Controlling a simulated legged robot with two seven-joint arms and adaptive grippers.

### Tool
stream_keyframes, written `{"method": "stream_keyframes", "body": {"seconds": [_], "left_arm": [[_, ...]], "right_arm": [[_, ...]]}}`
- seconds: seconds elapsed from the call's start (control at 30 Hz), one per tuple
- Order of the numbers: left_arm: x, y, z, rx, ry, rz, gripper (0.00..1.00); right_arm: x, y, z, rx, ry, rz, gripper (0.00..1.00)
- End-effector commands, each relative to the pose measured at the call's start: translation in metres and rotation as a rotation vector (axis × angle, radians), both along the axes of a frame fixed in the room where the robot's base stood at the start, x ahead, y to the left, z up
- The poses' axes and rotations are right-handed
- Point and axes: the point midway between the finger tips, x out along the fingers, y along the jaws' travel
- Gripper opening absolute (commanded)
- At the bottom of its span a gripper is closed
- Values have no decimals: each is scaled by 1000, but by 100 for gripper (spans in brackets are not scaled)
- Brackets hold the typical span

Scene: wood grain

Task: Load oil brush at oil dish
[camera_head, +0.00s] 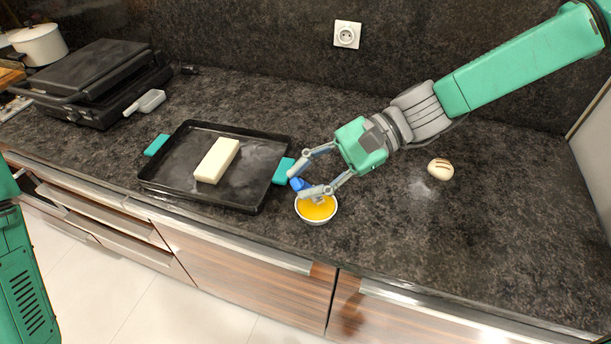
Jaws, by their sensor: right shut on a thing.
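The oil dish (316,216) is a small white round bowl of yellow oil near the counter's front edge. My right gripper (300,185) comes in from the upper right and is shut on the oil brush (297,183), whose blue part shows between the fingers. The brush's pale head appears to be at the oil inside the dish; the fingers partly hide it, so I cannot tell how deep it is. My left gripper is out of view; only a green part of my left arm shows at the left edge.
A black tray (166,180) with teal handles and a pale block (217,160) stands left of the dish. A round bun-like item (440,169) lies to the right. A black grill (92,80), a grey-white tool (146,102) and a white pot (39,45) are at the back left. The right counter is mostly clear.

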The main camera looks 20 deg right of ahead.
Motion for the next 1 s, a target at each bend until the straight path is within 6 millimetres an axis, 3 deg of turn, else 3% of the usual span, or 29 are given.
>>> {"method": "stream_keyframes", "body": {"seconds": [1.0], "left_arm": [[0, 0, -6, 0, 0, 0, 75]], "right_arm": [[0, 0, -10, 0, 0, 0, 0]]}}
